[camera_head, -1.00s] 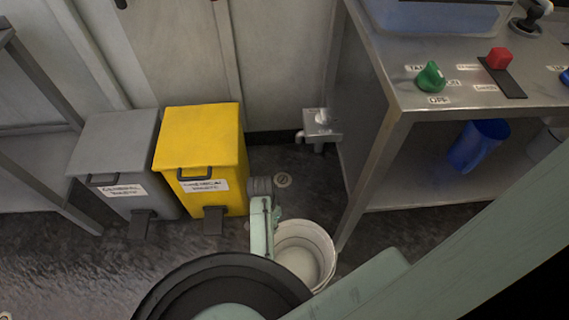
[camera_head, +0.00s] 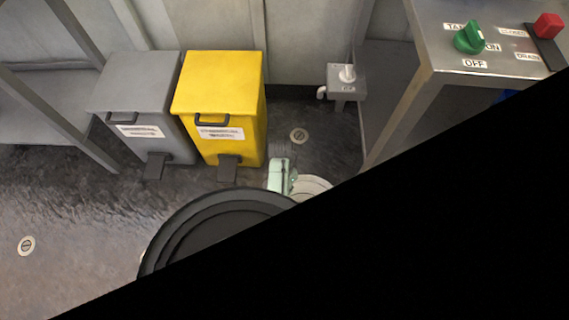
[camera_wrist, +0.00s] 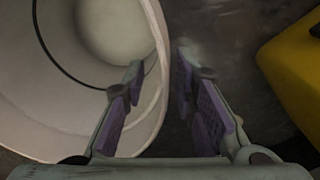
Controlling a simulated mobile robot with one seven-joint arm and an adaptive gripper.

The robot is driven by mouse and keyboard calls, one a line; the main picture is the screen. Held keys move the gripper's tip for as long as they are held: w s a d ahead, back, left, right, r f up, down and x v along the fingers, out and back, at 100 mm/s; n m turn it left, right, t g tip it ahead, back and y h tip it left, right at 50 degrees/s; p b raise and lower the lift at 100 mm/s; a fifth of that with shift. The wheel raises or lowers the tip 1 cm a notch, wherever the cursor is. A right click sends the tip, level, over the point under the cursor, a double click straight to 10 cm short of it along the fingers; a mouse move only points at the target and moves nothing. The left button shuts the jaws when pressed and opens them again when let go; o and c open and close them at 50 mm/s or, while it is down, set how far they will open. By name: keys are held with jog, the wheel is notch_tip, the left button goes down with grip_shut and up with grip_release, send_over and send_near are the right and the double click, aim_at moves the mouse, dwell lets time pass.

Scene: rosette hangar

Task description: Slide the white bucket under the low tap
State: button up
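The white bucket (camera_head: 318,184) stands on the dark floor, mostly hidden behind my arm and a black area in the head view. In the wrist view the bucket (camera_wrist: 95,118) fills the left side, its open mouth showing and a dark thin handle line across it. My gripper (camera_wrist: 166,100) straddles the bucket's wall, one purple-padded finger inside the mouth and the other outside. The fingers are apart, with a gap beside the wall. The low tap (camera_head: 347,82) is a small grey box with a white knob and short spout near the back wall, farther off than the bucket.
A yellow bin (camera_head: 222,105) and a grey bin (camera_head: 140,100) with pedals stand left of the low tap. A steel bench (camera_head: 440,40) with a green knob (camera_head: 470,38) and a red lever (camera_head: 548,26) stands right.

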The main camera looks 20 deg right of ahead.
jog(key=shift+s+f, duration=0.15)
jog(key=shift+f, duration=2)
jog(key=shift+c, duration=0.6)
grip_shut()
